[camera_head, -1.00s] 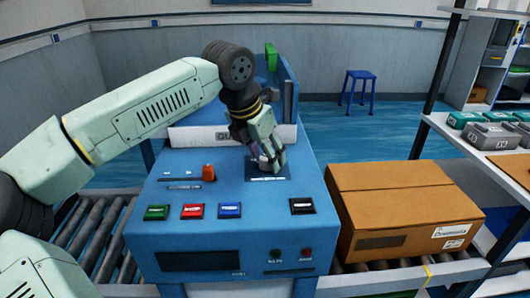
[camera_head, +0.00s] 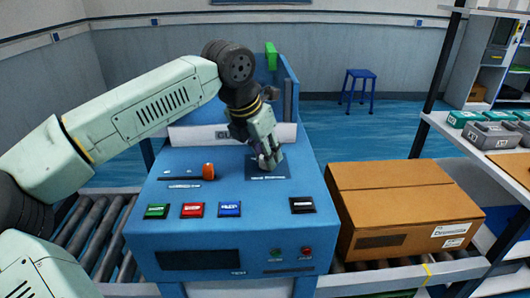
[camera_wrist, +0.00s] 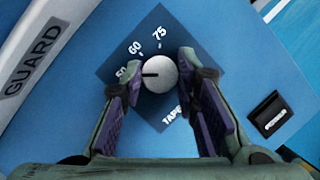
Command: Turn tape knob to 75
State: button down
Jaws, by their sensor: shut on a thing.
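The tape knob (camera_wrist: 163,75) is a round pale-grey knob on a dark square plate (camera_wrist: 150,22) in the wrist view. Its black pointer line points left, toward the 50 mark. The 60 mark (camera_wrist: 135,48) is at upper left and the 75 mark (camera_wrist: 160,32) is above the knob. My gripper (camera_wrist: 160,82) is shut on the knob, with one purple-padded finger on each side of it. In the head view my gripper (camera_head: 268,163) reaches down to the dark plate (camera_head: 270,172) on top of the blue machine (camera_head: 180,232), and its fingers hide most of the knob.
Green (camera_head: 157,212), red (camera_head: 192,211) and blue (camera_head: 229,210) buttons and a black one (camera_head: 302,205) line the machine's front. An orange slider knob (camera_head: 208,170) is left of my gripper. A cardboard box (camera_head: 400,205) stands on rollers at right. The GUARD panel (camera_wrist: 38,55) is close by.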

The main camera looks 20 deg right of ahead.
jog(key=shift+m, duration=0.3)
jog(key=m+g, duration=0.1)
jog(key=m, duration=0.1)
jog(key=m+g+p, duration=0.1)
jog(key=m, duration=0.1)
jog(key=shift+w+m+h, duration=0.15)
jog(key=shift+m+h, duration=0.15)
jog(key=shift+h, duration=0.1)
jog(key=m+g, duration=0.1)
jog(key=m, duration=0.1)
jog(key=m+p, duration=0.1)
jog(key=m, duration=0.1)
jog(key=shift+w+r+m+g+p, duration=0.1)
jog(key=shift+m+g+p, duration=0.2)
jog(key=shift+g, duration=0.1)
jog(key=m+g+y, duration=0.1)
jog(key=m, duration=0.3)
jog(key=shift+w+d+p, duration=0.1)
jog(key=shift+p, duration=0.2)
jog(key=shift+m+g+y, duration=0.7)
jog(key=shift+m, duration=1.3)
jog(key=c, duration=1.2)
grip_release()
jog(key=shift+c, duration=0.2)
